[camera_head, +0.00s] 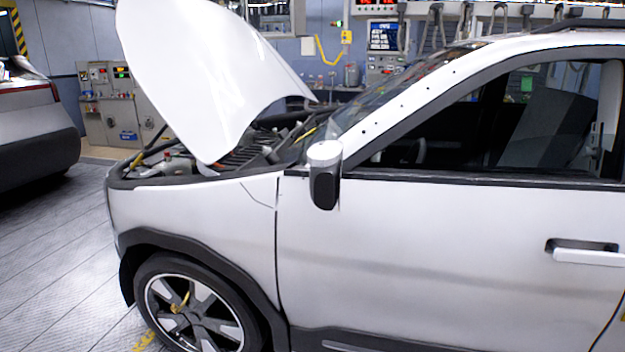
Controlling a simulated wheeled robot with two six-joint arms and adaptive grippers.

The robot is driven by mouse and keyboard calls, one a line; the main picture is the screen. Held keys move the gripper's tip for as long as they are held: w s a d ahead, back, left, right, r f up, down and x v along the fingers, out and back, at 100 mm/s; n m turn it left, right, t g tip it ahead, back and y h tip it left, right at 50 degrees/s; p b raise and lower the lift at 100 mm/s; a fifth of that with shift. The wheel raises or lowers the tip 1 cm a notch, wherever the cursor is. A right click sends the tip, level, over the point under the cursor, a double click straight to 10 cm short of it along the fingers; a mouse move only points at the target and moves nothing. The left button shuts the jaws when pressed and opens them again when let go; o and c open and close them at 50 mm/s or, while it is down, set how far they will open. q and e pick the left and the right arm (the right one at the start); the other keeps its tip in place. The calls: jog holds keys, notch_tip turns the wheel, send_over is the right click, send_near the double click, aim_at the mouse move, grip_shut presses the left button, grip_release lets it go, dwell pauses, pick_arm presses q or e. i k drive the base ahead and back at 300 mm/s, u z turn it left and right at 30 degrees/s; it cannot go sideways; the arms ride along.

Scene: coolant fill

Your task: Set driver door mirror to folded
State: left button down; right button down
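The driver door mirror (324,175) is on the white car's front door, at the front lower corner of the side window. It has a white cap on top and a dark body below. It appears to stick out from the door toward me, but I cannot tell for sure whether it is folded. The driver door (430,240) is shut, with its handle (582,251) at the right. Neither of my grippers is in view.
The car's white hood (205,75) is raised over the open engine bay (230,155). The front wheel (195,310) is at the lower left. Another car (38,120) stands at the far left. Equipment cabinets (112,105) line the back wall. The floor (60,250) at left is clear.

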aim_at(326, 182)
jog(key=u, duration=0.65)
jog(key=i, duration=0.95)
jog(key=u, duration=0.1)
